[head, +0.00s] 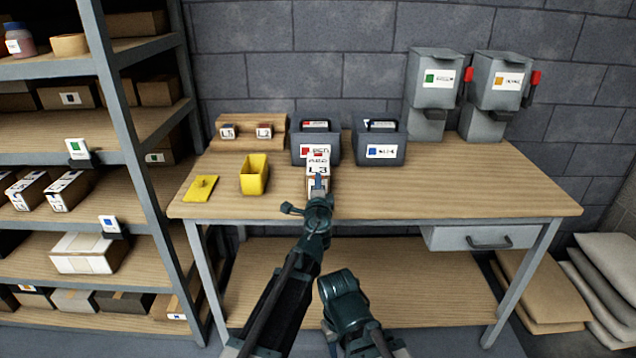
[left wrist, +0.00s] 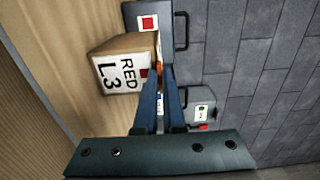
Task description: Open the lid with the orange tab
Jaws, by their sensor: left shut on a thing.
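A box marked RED L3 (head: 318,163) stands on the workbench in front of the grey red-label bin. It also shows in the left wrist view (left wrist: 112,73), with a white label and a brown top. My left gripper (head: 319,182) is at this box, its two fingers close together. In the left wrist view its fingertips (left wrist: 160,72) are beside the box's edge, with a small bit of orange (left wrist: 158,66) showing between them. The fingers hide most of the orange piece, and I cannot tell how the lid sits. My right arm shows low in the head view, but its gripper does not.
A red-label bin (head: 301,152) and a blue-label bin (head: 364,152) stand behind. A yellow cup (head: 254,174) and flat yellow piece (head: 201,188) are left. Two grey dispensers (head: 433,95) stand back right. The workbench's right part (head: 490,190) is clear. Shelves flank the left.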

